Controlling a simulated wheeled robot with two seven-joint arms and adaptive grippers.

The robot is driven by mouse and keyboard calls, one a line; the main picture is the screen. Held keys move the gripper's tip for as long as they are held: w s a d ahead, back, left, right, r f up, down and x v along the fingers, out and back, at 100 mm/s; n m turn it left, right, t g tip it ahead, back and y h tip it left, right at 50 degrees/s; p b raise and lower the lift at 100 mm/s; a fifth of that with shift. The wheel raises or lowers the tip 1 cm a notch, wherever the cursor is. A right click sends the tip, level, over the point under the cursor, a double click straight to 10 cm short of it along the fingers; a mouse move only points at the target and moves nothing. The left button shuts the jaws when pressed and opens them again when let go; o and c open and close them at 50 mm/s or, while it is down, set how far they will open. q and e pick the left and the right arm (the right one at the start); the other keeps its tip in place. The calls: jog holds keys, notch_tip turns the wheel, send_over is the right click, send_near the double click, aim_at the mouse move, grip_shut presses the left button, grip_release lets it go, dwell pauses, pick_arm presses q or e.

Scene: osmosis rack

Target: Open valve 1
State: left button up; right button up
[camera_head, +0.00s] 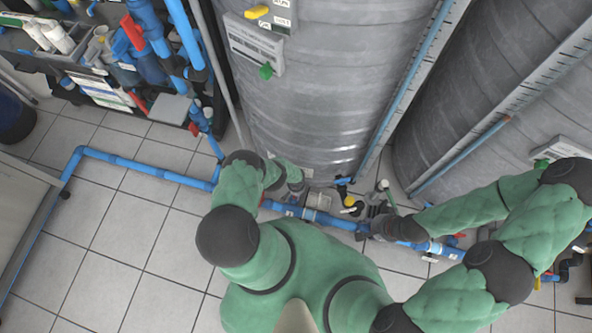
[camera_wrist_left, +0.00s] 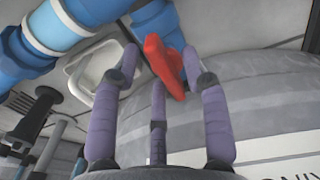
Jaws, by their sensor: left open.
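A red valve handle (camera_wrist_left: 165,68) sits on a blue pipe fitting (camera_wrist_left: 158,22) in the left wrist view. No number is readable on it, so I cannot tell if it is valve 1. My left gripper (camera_wrist_left: 161,62) is open, with its purple fingers spread around the handle; contact cannot be told. In the head view my left arm reaches down beside the tank's base, and its fingers are too small to make out. My right gripper (camera_head: 385,213) is low near the blue floor pipe (camera_head: 330,217); its fingers are too dark and small to judge.
A large grey tank (camera_head: 320,90) stands ahead, with a second tank (camera_head: 480,110) at the right. A rack (camera_head: 135,75) with blue pipes and red handles is at upper left. A blue pipe (camera_head: 140,167) crosses the tiled floor, which is mostly clear at lower left.

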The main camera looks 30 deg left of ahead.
pick_arm(q)
jog(key=shift+r, duration=0.1)
notch_tip(320, 180, up, 12)
dwell(1.1)
jog(key=shift+s, duration=0.1)
dwell(0.6)
